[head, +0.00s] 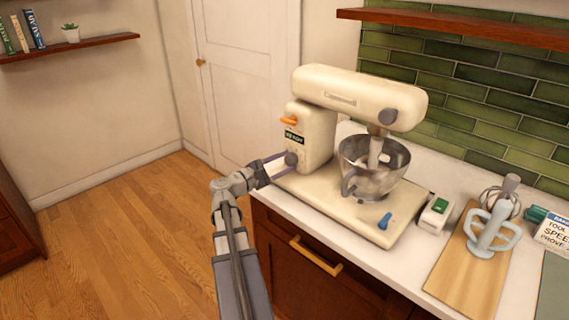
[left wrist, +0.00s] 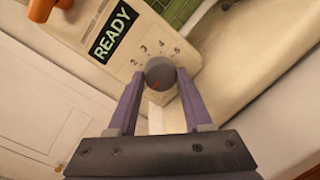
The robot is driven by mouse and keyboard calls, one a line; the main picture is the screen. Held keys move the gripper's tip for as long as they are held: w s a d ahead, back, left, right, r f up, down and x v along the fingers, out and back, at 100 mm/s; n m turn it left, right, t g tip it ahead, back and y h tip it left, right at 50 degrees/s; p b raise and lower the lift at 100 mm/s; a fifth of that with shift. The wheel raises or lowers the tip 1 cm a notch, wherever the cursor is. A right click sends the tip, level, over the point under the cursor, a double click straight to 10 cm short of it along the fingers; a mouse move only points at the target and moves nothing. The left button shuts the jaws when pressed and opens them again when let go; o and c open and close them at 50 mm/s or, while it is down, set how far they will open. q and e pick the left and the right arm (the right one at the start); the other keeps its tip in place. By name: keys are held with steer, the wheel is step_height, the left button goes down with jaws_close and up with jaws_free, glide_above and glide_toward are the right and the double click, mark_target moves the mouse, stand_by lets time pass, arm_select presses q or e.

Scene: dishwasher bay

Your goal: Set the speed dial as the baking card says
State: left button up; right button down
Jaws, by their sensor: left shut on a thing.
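The cream stand mixer (head: 322,140) stands on the counter. Its dark grey speed dial (head: 291,159) is on the end of its column. In the left wrist view the dial (left wrist: 160,73) has a red mark on its lower left part, with small numbers in an arc above it, too small to read surely. My left gripper (head: 281,160) is shut on the dial, one finger at each side. The baking card (head: 556,230) stands at the right edge of the head view, cut off; "TOOL", "SPEED" and "PROVE" show, but no values. My right gripper is not in view.
A green "READY" display (left wrist: 110,33) and an orange lever (head: 289,121) are above the dial. A steel bowl (head: 361,184) sits under the mixer head. A blue knob (head: 384,221) is on the base. A wooden board (head: 458,281) with mixing tools lies to the right.

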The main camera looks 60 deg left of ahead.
arm_select(q)
jaws_close()
steer(key=m+p, duration=0.1)
steer(key=m, duration=0.2)
steer(key=shift+r, duration=0.1)
steer(key=m, duration=0.3)
steer(key=shift+d+g+p, duration=0.1)
steer(key=shift+g+p, duration=0.3)
steer(key=m, duration=0.3)
steer(key=shift+m+p, duration=0.3)
steer(key=shift+d+m+g+y, duration=0.1)
steer(key=shift+m+g+y, duration=0.35)
steer(key=shift+m, duration=1.55)
